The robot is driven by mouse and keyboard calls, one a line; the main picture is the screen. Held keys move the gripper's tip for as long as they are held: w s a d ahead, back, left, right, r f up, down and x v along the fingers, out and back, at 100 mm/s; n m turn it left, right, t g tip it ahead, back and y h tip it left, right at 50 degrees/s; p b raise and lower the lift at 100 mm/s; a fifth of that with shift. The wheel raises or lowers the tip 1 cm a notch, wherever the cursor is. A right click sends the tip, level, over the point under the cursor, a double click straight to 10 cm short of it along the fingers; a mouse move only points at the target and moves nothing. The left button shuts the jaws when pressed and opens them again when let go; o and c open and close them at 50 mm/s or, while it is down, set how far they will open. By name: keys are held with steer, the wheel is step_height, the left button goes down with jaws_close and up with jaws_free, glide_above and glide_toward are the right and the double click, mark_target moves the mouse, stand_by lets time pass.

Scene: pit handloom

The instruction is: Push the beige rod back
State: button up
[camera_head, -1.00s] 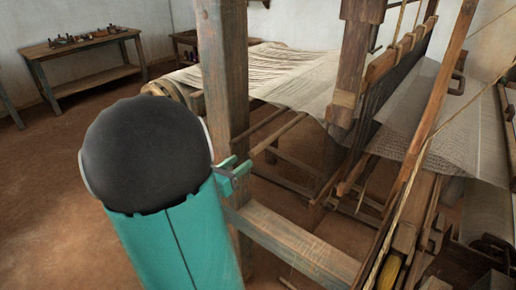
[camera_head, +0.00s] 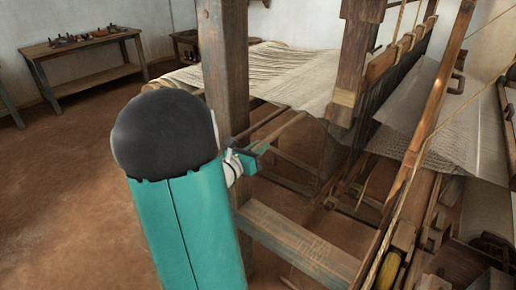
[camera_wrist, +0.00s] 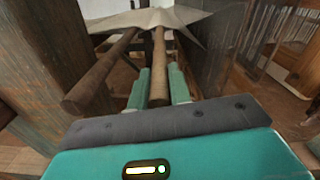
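The beige rod (camera_head: 284,128) juts from under the cloth of the loom toward me. In the wrist view the beige rod (camera_wrist: 159,62) lies between the two teal fingers of my gripper (camera_wrist: 159,88), its near end close to my palm. The fingers lie flush along both its sides, so my gripper looks shut on it. In the head view my gripper (camera_head: 256,152) is beside the wooden post, partly hidden by my arm. A darker brown rod (camera_wrist: 98,76) runs left of the beige one, outside the fingers.
A thick wooden post (camera_head: 225,75) stands close to the left of my gripper. A horizontal beam (camera_head: 300,245) lies below it. The woven cloth (camera_head: 290,75) spreads above and behind the rods. A table with small tools (camera_head: 85,45) stands far left, with bare floor before it.

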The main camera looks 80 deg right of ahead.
jaws_close()
steer(key=shift+w+d, duration=0.35)
steer(key=shift+w, duration=0.45)
steer(key=shift+w+d, duration=0.3)
steer(key=shift+w, duration=0.5)
steer(key=o, duration=0.6)
jaws_free()
steer(key=shift+w, duration=0.15)
